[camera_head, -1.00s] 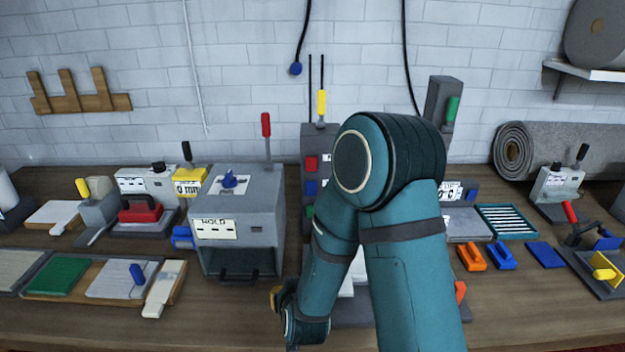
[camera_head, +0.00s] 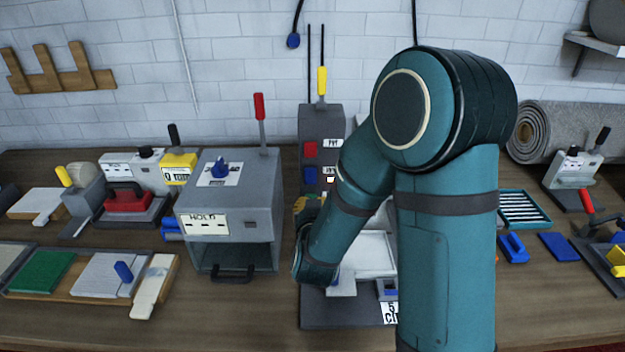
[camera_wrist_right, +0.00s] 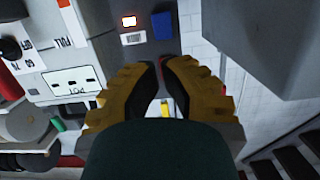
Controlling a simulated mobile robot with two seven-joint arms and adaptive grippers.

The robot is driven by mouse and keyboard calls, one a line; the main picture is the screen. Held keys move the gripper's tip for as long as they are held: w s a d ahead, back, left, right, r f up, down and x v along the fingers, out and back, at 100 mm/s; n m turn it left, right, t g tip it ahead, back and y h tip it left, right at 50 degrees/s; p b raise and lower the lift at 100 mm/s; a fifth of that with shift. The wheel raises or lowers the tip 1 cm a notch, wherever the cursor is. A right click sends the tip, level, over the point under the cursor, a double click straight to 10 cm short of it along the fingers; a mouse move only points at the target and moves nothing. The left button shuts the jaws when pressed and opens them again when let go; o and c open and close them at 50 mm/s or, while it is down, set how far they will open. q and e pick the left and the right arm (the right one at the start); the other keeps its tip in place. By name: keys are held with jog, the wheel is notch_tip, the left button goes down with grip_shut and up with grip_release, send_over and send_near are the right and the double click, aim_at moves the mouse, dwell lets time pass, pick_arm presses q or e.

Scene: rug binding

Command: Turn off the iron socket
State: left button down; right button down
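A dark grey socket tower (camera_head: 322,122) stands behind the bench's middle, carrying a red switch (camera_head: 310,149) and a blue switch (camera_head: 310,174), each beside a white label too small to read surely. A small lit indicator (camera_wrist_right: 129,21) glows near the blue switch (camera_wrist_right: 163,25) in the right wrist view. Which switch is the iron's I cannot tell. My right gripper (camera_head: 304,204) is just below the blue switch in the head view. In the right wrist view its yellow fingers (camera_wrist_right: 160,66) nearly meet, with nothing clearly held. My left gripper is out of view.
A grey box with a red lever (camera_head: 228,190) stands close left of my right gripper. A red-handled iron (camera_head: 130,200) sits farther left. A white-topped device (camera_head: 372,255) lies below my right forearm, which hides much of the bench's right middle.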

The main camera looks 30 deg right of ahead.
aim_at(313, 179)
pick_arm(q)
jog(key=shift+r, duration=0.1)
pick_arm(e)
jog(key=x, duration=1.3)
jog(key=shift+w+d+f, duration=0.1)
jog(key=shift+w+d, duration=0.05)
jog(key=shift+f+b, duration=0.15)
jog(key=shift+b, duration=0.35)
jog(key=t+b, duration=0.1)
jog(key=b, duration=0.3)
jog(key=t+h+b, duration=0.1)
jog(key=b, duration=0.2)
jog(key=shift+w+d+f+h+b, duration=0.15)
jog(key=shift+w+f+h+b, duration=0.1)
jog(key=shift+f+h+b, duration=0.1)
jog(key=shift+b, duration=0.55)
jog(key=shift+r, duration=0.15)
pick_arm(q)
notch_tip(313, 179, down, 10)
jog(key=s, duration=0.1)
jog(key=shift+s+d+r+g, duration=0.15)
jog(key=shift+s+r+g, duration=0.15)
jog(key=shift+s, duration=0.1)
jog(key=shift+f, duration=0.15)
pick_arm(e)
jog(key=shift+d, duration=0.1)
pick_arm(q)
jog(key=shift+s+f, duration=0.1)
